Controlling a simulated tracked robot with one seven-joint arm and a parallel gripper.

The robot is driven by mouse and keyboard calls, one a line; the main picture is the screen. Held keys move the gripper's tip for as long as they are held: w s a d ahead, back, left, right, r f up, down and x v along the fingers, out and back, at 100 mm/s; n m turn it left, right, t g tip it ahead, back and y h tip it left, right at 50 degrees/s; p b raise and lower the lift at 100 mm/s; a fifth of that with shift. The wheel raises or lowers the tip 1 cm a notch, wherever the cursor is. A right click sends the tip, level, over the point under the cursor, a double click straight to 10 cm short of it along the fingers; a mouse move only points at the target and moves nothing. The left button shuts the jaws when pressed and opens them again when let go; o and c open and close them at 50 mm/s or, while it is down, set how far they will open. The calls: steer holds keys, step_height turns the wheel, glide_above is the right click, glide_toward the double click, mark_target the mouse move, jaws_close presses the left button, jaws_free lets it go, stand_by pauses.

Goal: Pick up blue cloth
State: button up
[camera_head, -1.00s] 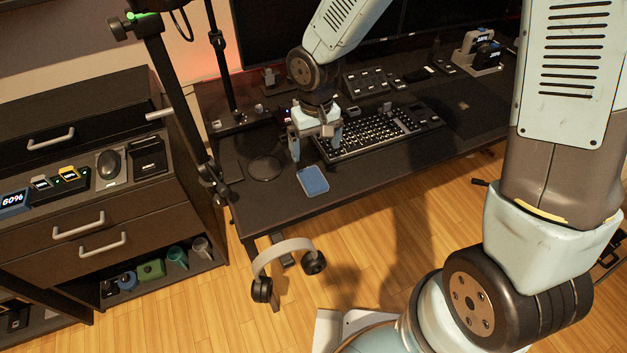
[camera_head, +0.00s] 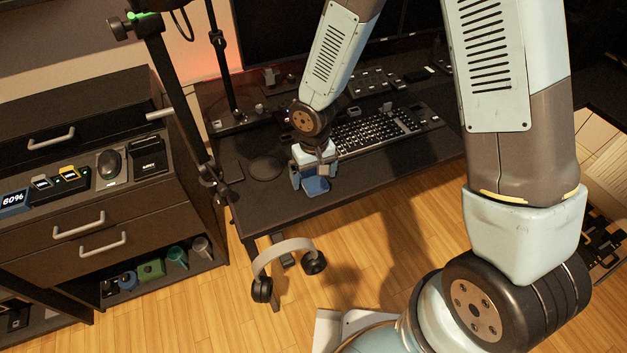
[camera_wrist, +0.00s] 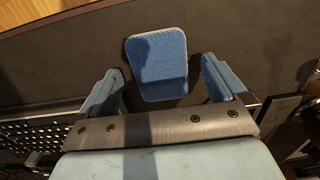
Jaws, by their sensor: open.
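The blue cloth (camera_head: 315,186) is a small flat rounded rectangle with a pale edge. It lies on the dark desk near its front edge. In the wrist view the cloth (camera_wrist: 158,64) lies between and a little beyond the fingertips, with a shadow across it. My gripper (camera_head: 311,182) is over the cloth, pointing down, and hides part of it in the head view. In the wrist view my gripper (camera_wrist: 163,82) is open, one finger on each side of the cloth, with nothing held. I cannot tell the exact height of the fingertips above the desk.
A keyboard (camera_head: 375,132) lies behind and to the right of the cloth. A round dark disc (camera_head: 265,168) lies to its left. Headphones (camera_head: 285,262) hang below the desk's front edge. A drawer cabinet (camera_head: 150,222) stands at the left. The desk right of the cloth is clear.

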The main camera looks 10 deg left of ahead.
steer(key=shift+f, duration=0.7)
steer(key=c, duration=1.2)
